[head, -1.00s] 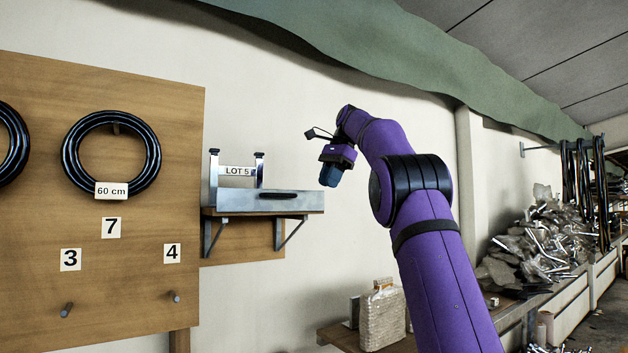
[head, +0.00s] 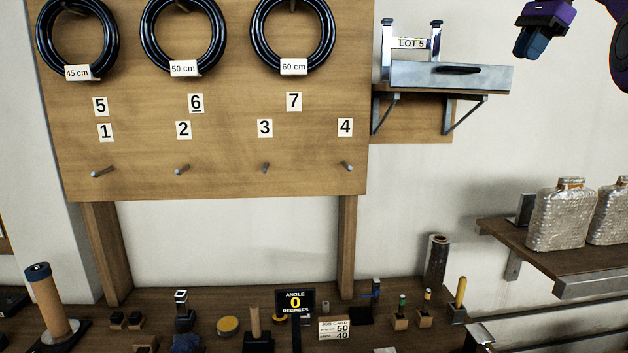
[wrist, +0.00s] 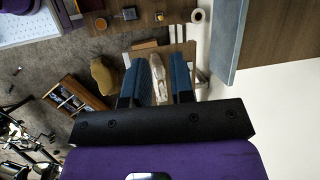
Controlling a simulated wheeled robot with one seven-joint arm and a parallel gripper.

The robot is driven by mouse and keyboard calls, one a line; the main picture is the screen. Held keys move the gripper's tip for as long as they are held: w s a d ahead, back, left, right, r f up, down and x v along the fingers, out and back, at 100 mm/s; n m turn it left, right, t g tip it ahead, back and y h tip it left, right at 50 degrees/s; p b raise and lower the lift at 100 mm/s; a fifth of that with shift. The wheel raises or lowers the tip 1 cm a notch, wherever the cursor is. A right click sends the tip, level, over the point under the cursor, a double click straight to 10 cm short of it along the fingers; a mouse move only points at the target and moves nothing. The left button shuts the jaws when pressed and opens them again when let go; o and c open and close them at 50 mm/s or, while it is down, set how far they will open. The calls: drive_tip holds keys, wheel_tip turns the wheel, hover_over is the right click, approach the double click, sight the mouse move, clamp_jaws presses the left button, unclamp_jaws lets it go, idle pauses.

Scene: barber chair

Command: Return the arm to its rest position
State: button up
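My gripper (head: 532,42) shows at the upper right of the head view, with a purple body and blue fingers pointing down. It hangs in the air to the right of and above the wall shelf's grey metal tray (head: 440,77). Most of my purple arm is out of that view; only a part shows at the top right corner. In the wrist view the two blue fingers of my gripper (wrist: 158,72) stand apart with nothing held between them. The floor and furniture show far below through the gap.
A wooden pegboard (head: 220,150) carries black rings and numbered pegs. A bracketed wall shelf (head: 480,90) holds the tray marked LOT 5. A lower shelf (head: 500,232) at right holds wrapped bottles (head: 557,215). The bench (head: 225,300) below is crowded with small tools and an angle display (head: 295,303).

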drive_tip(key=s+a+f+n+t+h, duration=0.1)
drive_tip(key=s+a+f+n, duration=0.25)
drive_tip(key=s+a, duration=0.35)
drive_tip(key=s+a+f+n+h, duration=0.1)
drive_tip(key=s+a+f+n, duration=0.1)
drive_tip(key=s+a+n, duration=0.4)
drive_tip(key=s+a+f+n+t+h, duration=0.1)
drive_tip(key=s+a+f+n, duration=0.2)
drive_tip(key=s+f, duration=0.8)
drive_tip(key=s+a+f+n+t+h, duration=0.1)
drive_tip(key=s+a+f+n, duration=0.3)
drive_tip(key=s+f, duration=0.6)
drive_tip(key=shift+s+a+f, duration=0.35)
drive_tip(key=shift+a+f, duration=0.55)
drive_tip(key=shift+n, duration=0.25)
